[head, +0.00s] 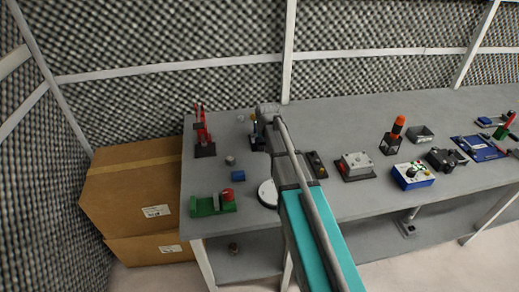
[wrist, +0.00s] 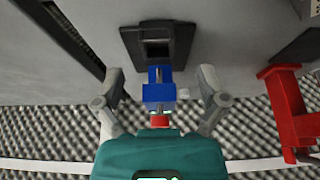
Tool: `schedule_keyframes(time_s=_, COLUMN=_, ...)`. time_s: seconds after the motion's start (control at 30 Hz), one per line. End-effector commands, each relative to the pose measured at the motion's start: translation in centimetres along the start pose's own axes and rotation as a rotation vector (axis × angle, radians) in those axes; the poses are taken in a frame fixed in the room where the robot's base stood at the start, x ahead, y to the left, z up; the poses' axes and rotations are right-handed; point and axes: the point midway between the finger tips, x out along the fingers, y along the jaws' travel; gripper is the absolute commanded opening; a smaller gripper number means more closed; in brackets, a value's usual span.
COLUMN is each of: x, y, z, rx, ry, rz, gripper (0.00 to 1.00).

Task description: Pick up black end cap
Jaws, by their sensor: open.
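I cannot pick out the black end cap with certainty in either view. My gripper (wrist: 161,78) is open in the wrist view, with one finger on each side of a blue part (wrist: 158,94) with a red tip. The blue part stands out from a black plate (wrist: 133,40) with a dark square opening. No contact between the fingers and the blue part is clear. In the head view, my gripper (head: 265,112) is over the back left of the table, close to a small dark device (head: 258,131); my arm hides part of that area.
A red clamp (head: 202,130) stands left of my gripper; it also shows in the wrist view (wrist: 287,105). A blue block (head: 238,176), a green fixture (head: 212,204) and a white disc (head: 268,193) lie nearer on the grey table (head: 330,130). A foam wall rises behind.

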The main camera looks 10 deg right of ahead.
Motion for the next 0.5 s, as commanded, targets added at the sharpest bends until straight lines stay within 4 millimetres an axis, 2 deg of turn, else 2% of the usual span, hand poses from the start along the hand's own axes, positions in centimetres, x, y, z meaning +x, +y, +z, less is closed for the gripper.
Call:
schedule_keyframes(time_s=0.2, x=2.3, y=0.2, z=-0.1, rx=0.0, ry=0.0, rz=0.0, gripper=0.91)
schedule_keyframes(time_s=0.5, x=4.2, y=0.3, z=-0.1, rx=0.0, ry=0.0, rz=0.0, gripper=0.91)
